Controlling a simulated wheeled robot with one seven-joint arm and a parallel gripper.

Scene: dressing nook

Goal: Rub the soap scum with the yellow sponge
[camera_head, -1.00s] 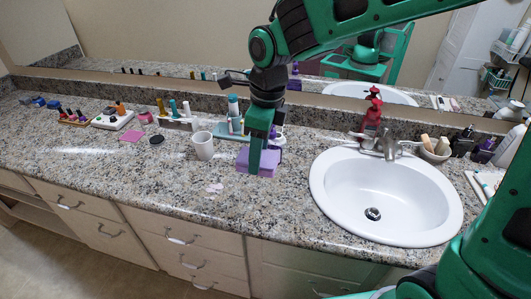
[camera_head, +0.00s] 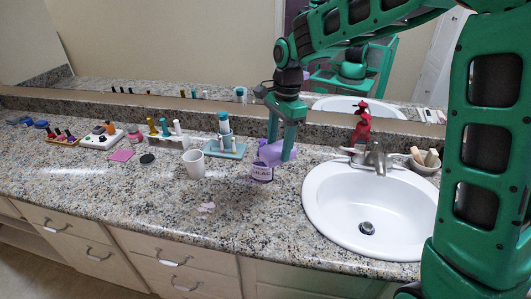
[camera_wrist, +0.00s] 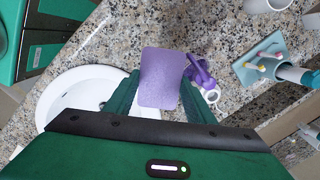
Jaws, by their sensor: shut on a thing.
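My gripper (camera_head: 280,145) is shut on a purple sponge (camera_wrist: 161,77), a flat block that shows clearly between the fingers in the wrist view. The gripper is above the counter, left of the sink. I see no yellow sponge. A pale pinkish smear (camera_head: 206,207), which looks like the soap scum, lies on the granite near the front edge, left of and nearer than the gripper.
A white cup (camera_head: 195,164) and a teal tray (camera_head: 226,151) with bottles stand to the left. The white sink (camera_head: 340,205) and red soap pump (camera_head: 361,125) are right. The counter around the smear is clear.

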